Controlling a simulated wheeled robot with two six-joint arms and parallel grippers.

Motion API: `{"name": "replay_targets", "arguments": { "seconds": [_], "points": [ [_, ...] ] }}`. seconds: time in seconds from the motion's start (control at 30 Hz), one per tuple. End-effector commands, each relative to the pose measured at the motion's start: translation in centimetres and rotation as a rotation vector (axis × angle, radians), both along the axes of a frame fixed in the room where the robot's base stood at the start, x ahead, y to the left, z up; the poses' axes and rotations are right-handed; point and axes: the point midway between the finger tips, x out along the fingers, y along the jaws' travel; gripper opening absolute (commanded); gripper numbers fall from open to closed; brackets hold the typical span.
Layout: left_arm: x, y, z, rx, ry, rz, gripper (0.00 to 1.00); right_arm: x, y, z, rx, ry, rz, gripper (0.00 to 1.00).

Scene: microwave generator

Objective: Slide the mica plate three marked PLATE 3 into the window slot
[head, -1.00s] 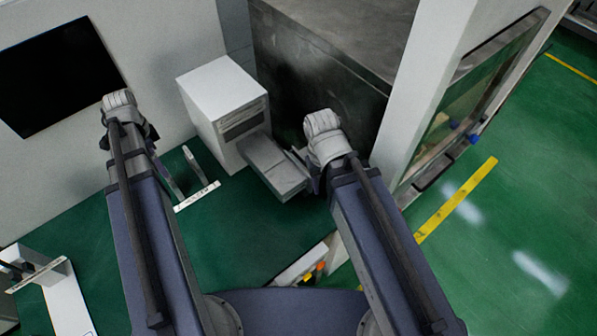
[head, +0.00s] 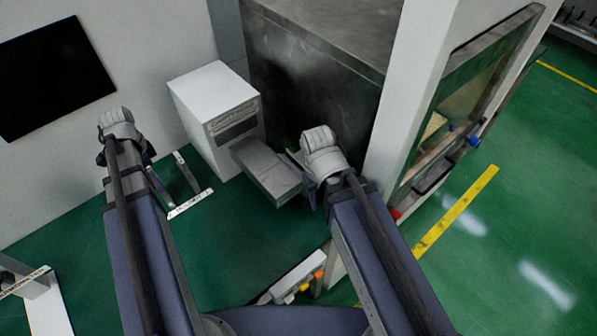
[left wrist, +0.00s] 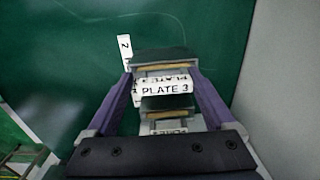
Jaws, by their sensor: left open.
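The plate marked PLATE 3 (left wrist: 166,88) stands in the left wrist view with its white label facing the camera. It sits in a row with similar plates; the label of the one nearer the camera is partly hidden. My left gripper (left wrist: 160,76) is open, with one purple finger on each side of PLATE 3; I cannot tell whether they touch it. In the head view the rack (head: 190,204) is beside my left arm, and its label is too small to read. A grey rectangular duct (head: 266,168) juts from a white cabinet; I cannot make out the window slot. My right gripper is mostly hidden by its arm.
The white cabinet (head: 214,98) stands behind the rack, beside a large dark metal chamber (head: 310,90). A white bracket (head: 35,300) is at the lower left. A box with coloured buttons (head: 300,275) lies between my arms. Green surface between them is clear.

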Motion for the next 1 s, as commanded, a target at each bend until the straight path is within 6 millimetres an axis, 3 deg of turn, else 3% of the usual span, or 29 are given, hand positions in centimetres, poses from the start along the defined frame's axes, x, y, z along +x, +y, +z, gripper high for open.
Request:
{"name": "replay_targets", "arguments": {
  "seconds": [0.03,1.0],
  "points": [
    [-1.1,-0.93,-1.23,-0.011,0.01,-0.002,1.0,0.01,0.01,-1.21,0.0,0.0,0.0,0.5],
    [-0.67,-0.63,-1.2,-0.012,0.01,-0.003,1.0,0.01,0.01,-1.19,0.0,0.0,0.0,0.5]
  ]
}}
